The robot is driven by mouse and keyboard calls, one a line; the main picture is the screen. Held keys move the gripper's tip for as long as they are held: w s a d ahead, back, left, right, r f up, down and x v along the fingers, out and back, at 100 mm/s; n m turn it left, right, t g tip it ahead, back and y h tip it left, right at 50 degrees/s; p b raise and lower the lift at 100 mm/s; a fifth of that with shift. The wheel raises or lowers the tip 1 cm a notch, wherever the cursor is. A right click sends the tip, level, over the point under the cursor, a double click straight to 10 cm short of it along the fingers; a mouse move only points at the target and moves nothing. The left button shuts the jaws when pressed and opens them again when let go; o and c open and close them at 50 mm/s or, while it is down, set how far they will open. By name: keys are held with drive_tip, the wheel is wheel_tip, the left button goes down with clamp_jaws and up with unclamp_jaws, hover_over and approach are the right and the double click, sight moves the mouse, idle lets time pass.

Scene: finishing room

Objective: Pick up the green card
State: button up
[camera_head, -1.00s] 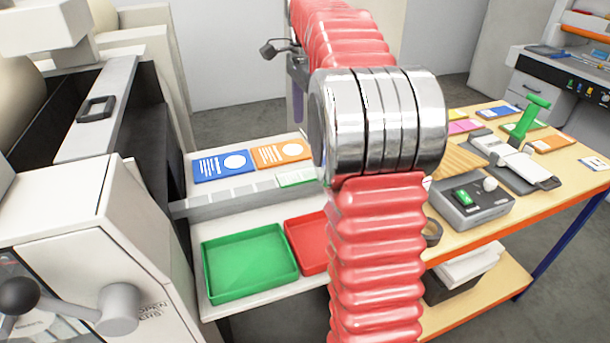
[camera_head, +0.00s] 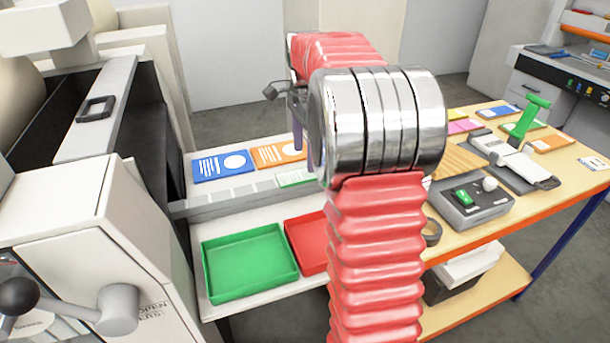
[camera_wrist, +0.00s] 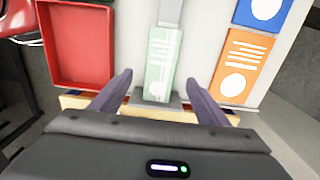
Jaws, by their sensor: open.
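The green card (camera_head: 293,179) is pale green with white print and lies on the light bench, partly hidden behind my arm in the head view. In the wrist view the green card (camera_wrist: 161,66) lies straight ahead, its near end between the two purple fingers. My gripper (camera_wrist: 158,78) is open and empty above it, one finger to each side of the card. In the head view only one purple finger shows, just above the card. The exact height gap cannot be told.
An orange card (camera_head: 279,152) and a blue card (camera_head: 220,165) lie beside the green card. A green tray (camera_head: 207,278) and a red tray (camera_head: 305,262) stand in front. A grey machine stands at left. A wooden table with several cards and devices stands at right.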

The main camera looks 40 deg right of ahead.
sight(304, 173)
drive_tip(key=shift+f, duration=2.6)
drive_tip(key=shift+c, duration=0.2)
drive_tip(key=c, duration=1.1)
